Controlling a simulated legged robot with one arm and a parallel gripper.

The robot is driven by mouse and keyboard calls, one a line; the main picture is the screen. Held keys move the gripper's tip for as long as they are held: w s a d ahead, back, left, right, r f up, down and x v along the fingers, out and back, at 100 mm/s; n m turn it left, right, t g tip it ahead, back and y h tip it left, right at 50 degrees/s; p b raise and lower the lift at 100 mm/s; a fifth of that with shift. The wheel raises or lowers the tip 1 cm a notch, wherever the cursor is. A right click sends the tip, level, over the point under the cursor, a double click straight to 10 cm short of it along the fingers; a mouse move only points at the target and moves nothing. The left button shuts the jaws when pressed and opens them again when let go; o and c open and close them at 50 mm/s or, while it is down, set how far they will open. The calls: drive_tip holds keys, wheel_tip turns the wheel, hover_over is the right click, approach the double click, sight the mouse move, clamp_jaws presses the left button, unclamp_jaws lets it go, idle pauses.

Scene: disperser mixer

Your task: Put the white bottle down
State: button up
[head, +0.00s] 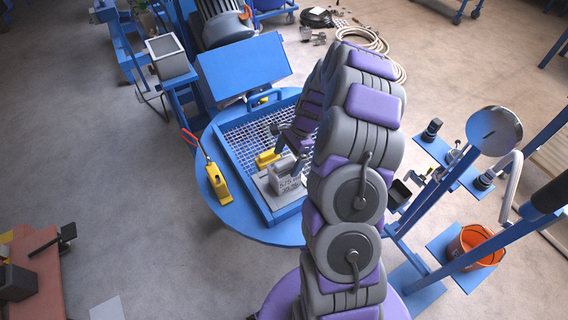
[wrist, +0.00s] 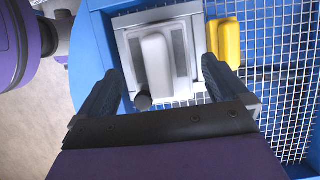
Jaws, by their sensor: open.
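The white bottle (head: 285,177) stands on a pale square plate in the mesh-floored blue tray (head: 235,155), on the round blue table. In the wrist view the bottle (wrist: 158,62) is seen from above, with a dark round cap at its lower left. My gripper (wrist: 163,72) is open, with one finger to each side of the bottle and visible gaps between fingers and bottle. In the head view my gripper (head: 290,150) is just above and behind the bottle, partly hidden by my arm.
A yellow container (head: 267,158) stands close beside the bottle and the right finger; it also shows in the wrist view (wrist: 229,42). The blue tray rim surrounds the mesh.

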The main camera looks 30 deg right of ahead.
drive_tip(key=shift+n, duration=0.3)
drive_tip(key=r, duration=0.2)
drive_tip(key=r+p, duration=0.1)
drive_tip(key=r, duration=0.2)
drive_tip(key=d+r, duration=0.1)
drive_tip(key=r, duration=0.2)
drive_tip(key=shift+r, duration=0.2)
drive_tip(key=s+a+r+n+g+h, duration=0.1)
drive_tip(key=s+a+r+n, duration=0.7)
drive_tip(key=s+a+r, duration=0.4)
drive_tip(key=s+a+r+n+h, duration=0.1)
drive_tip(key=s+n, duration=0.3)
drive_tip(key=s, duration=0.6)
drive_tip(key=s+a+r+n+h, duration=0.2)
drive_tip(key=s+a+n, duration=0.2)
drive_tip(key=s, duration=0.6)
drive_tip(key=shift+s+a+n+g+h, duration=0.15)
drive_tip(key=shift+a+n+g+h, duration=0.15)
drive_tip(key=shift+n, duration=0.2)
